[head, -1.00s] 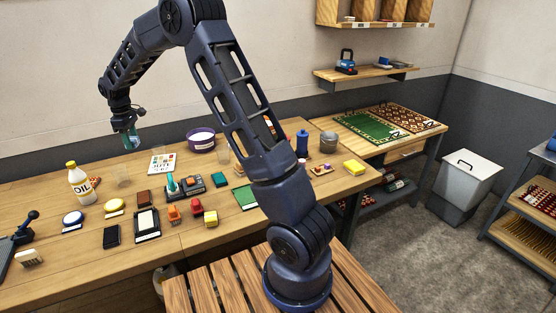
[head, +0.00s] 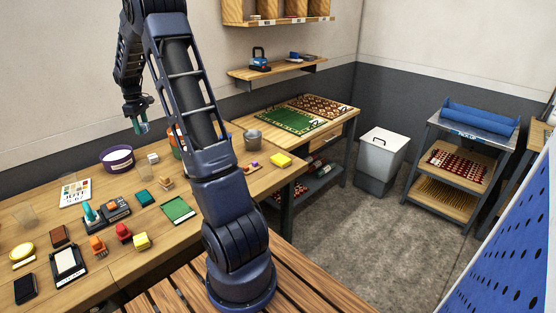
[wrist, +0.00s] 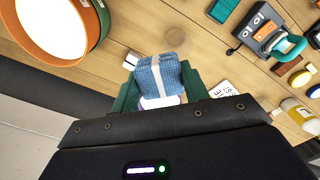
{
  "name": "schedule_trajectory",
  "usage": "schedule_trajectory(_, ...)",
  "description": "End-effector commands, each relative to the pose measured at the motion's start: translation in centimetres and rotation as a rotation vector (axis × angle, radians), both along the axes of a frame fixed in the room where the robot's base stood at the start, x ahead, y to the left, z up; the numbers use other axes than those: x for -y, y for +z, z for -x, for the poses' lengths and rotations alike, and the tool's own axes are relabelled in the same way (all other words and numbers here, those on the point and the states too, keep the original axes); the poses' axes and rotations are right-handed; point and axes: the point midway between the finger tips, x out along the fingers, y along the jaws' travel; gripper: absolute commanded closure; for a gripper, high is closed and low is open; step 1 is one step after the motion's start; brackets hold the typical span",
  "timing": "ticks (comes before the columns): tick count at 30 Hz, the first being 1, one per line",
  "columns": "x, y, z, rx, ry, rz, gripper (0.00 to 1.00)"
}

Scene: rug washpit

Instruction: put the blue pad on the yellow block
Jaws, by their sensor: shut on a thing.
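My gripper (head: 139,127) hangs above the back of the long table, beyond the purple bowl. In the wrist view its green fingers (wrist: 158,88) are shut on the blue pad (wrist: 150,72), a blue checked pad with a white band. In the head view the pad cannot be made out clearly. The pad is apart from both.
A purple bowl (head: 117,158) stands on the table. An orange container (wrist: 55,25) is close to my gripper in the wrist view. A metal pot (head: 252,140) stands near the right-hand yellow block. A green pad (head: 178,209) and several small items crowd the table's middle.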

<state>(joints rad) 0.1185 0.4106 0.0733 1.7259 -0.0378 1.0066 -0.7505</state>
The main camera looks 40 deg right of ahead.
Motion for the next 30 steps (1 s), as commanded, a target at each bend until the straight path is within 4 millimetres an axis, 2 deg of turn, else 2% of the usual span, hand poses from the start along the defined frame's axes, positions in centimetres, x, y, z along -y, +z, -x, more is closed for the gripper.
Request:
schedule_trajectory(1,2.3,0.1,0.4,0.000,-0.028,0.000,0.77)
schedule_trajectory(3,5.0,0.2,1.0,0.000,-0.058,0.000,0.77)
schedule_trajectory(14,18.4,0.4,5.9,0.000,-0.222,-0.001,0.77)
schedule_trajectory(23,28.3,0.6,11.9,0.000,-0.357,-0.001,0.77)
schedule_trajectory(30,35.2,0.8,17.8,0.001,-0.465,-0.001,0.77)
